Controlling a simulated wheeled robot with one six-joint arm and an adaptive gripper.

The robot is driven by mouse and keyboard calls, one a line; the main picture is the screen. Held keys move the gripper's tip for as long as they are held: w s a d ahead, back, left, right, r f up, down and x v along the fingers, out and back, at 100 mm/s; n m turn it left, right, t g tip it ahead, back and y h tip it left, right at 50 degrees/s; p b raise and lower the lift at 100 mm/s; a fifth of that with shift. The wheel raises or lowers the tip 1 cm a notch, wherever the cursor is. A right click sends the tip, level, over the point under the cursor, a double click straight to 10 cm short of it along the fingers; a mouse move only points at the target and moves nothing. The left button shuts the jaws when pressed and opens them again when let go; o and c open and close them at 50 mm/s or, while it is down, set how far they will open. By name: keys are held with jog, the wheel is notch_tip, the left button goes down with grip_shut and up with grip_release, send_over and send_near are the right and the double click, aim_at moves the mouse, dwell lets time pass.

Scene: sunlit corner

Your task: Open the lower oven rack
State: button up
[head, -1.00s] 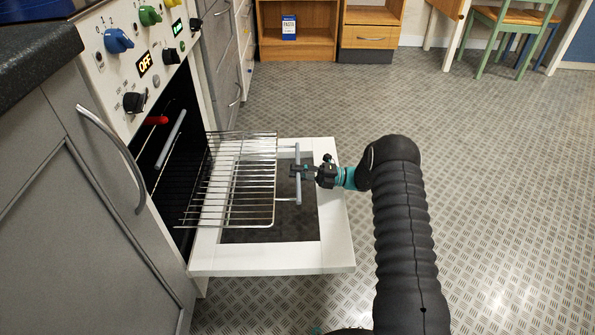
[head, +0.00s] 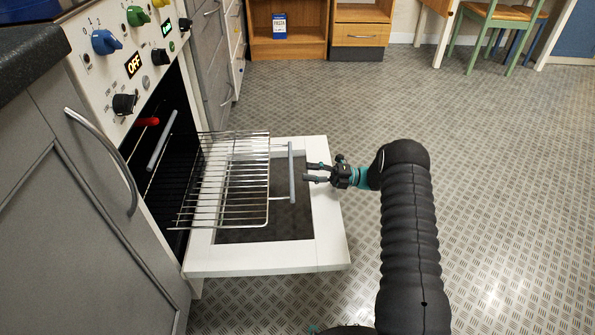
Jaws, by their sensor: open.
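The oven (head: 113,60) stands at the left with its white door (head: 330,225) folded down flat. The lower oven rack (head: 228,190), a chrome wire grid, sticks out of the dark cavity over the open door. A grey bar handle (head: 291,172) is at the rack's outer end. My gripper (head: 307,173) is open and empty, just to the right of this handle and apart from it. Another grey bar handle (head: 162,141) sits higher up, back at the oven opening.
Grey cabinets (head: 65,190) with curved handles flank the oven. A wooden shelf (head: 287,45) holding a blue-and-white packet (head: 280,26) stands at the back. A green-framed chair (head: 495,25) is at the back right. The patterned floor (head: 490,190) is clear at the right.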

jog(key=d, duration=0.2)
jog(key=d+f, duration=0.1)
jog(key=d, duration=0.2)
jog(key=shift+w, duration=0.1)
dwell(0.3)
jog(key=s+a+r+n+g+h+p, duration=0.1)
jog(key=s+a+r+n+h, duration=0.15)
jog(key=s+r+n, duration=0.4)
jog(key=s+a+r+n+h+p, duration=0.1)
jog(key=s+r+n+h, duration=0.25)
jog(key=r, duration=0.65)
jog(key=s+a+r+n+g+h+p, duration=0.1)
jog(key=s+r+n+h, duration=0.4)
jog(key=r, duration=0.4)
jog(key=s+d+r+n+t+h+p, duration=0.1)
jog(key=s+d+r+n+t+h, duration=0.1)
jog(key=s+n, duration=0.5)
jog(key=s+d+r+n+t+h+p, duration=0.1)
jog(key=s+d+r+n+t+h, duration=0.2)
jog(key=s+n, duration=0.3)
jog(key=s+d+r+n+t+h+p, duration=0.1)
jog(key=s+d+r+n+t+h, duration=0.2)
jog(key=s+n, duration=0.4)
jog(key=s+d+r+h, duration=0.1)
jog(key=s, duration=0.4)
jog(key=shift+s+d+r+n, duration=0.15)
jog(key=shift+s+r+n, duration=0.15)
